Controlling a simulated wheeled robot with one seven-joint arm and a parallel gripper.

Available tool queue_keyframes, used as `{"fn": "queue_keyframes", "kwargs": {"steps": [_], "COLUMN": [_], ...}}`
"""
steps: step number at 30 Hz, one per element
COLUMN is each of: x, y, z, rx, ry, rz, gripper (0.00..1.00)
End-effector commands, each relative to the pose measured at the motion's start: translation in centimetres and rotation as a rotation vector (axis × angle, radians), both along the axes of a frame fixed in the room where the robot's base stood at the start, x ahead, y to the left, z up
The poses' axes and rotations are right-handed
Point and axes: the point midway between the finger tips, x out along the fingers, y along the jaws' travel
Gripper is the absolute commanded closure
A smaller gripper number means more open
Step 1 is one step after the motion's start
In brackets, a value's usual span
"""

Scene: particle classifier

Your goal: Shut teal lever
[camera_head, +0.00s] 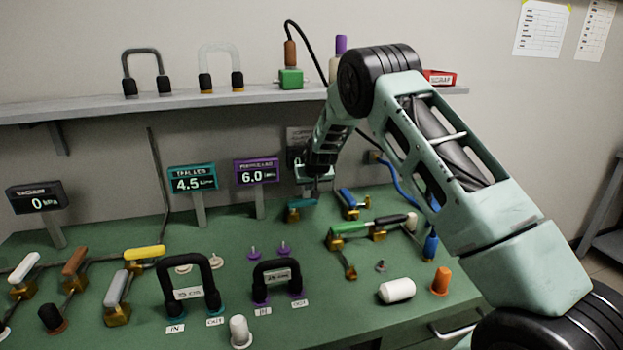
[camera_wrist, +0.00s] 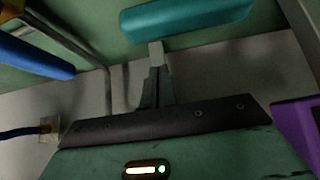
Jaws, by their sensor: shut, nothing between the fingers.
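The teal lever (camera_head: 300,204) is a teal handle on a brass-coloured valve at the back of the green bench. In the wrist view its teal handle (camera_wrist: 185,18) lies across the top of the picture. My gripper (camera_head: 317,192) is at the back of the bench, just above and to the right of the teal lever. In the wrist view its closed fingertips (camera_wrist: 156,52) point at the near edge of the teal handle. They hold nothing, and I cannot tell whether they touch it. The handle's far side and valve body are hidden in the wrist view.
A blue lever (camera_head: 348,198) stands just right of the teal one and shows in the wrist view (camera_wrist: 32,57). A green lever (camera_head: 352,228) is in front. A purple display (camera_head: 256,171) and a teal display (camera_head: 192,179) stand left. A shelf (camera_head: 190,101) runs above.

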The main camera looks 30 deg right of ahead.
Motion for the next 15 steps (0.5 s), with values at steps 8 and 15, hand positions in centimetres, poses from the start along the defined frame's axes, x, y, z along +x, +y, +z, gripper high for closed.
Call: {"fn": "queue_keyframes", "kwargs": {"steps": [8, 15], "x": [-1.7, -3.2], "y": [0.4, 0.9], "z": [-0.6, -0.7], "rx": [0.001, 0.001], "ry": [0.001, 0.002], "rz": [-0.001, -0.001], "gripper": [1.0, 1.0]}}
